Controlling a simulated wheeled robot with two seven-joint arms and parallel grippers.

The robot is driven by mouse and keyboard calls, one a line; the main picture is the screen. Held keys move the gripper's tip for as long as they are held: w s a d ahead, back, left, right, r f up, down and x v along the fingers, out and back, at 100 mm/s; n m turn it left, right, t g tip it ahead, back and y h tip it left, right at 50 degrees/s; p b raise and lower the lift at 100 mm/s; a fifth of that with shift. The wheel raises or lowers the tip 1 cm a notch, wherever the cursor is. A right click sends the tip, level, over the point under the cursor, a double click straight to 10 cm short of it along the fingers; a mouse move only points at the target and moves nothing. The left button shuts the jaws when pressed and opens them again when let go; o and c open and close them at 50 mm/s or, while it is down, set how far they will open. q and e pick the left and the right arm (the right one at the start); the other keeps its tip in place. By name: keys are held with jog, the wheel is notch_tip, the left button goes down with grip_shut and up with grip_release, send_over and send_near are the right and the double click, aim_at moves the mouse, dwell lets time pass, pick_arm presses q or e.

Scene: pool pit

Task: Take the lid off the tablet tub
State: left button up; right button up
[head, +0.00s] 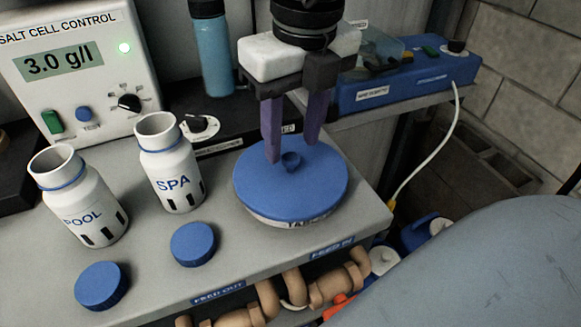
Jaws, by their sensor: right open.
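The tablet tub (292,220) stands on the grey bench, its white wall mostly hidden under a wide round blue lid (320,190). The lid has a small dark blue knob at its middle and sits on the tub. My right gripper (290,155) comes down from above, with its purple fingers apart on either side of the knob's area. The fingertips are close to the lid; whether they touch it I cannot tell. My left gripper is not in view.
White bottles marked POOL (85,210) and SPA (170,175) stand open at left. Two blue caps (102,286) (193,244) lie before them. A salt cell control box (75,65), a blue flask (211,50) and a blue device (410,80) stand behind. Pipes run below the bench front.

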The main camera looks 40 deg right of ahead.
aim_at(291, 166)
jog(key=shift+w+f, duration=0.2)
jog(key=shift+f, duration=1.2)
grip_shut()
jog(key=shift+r, duration=0.1)
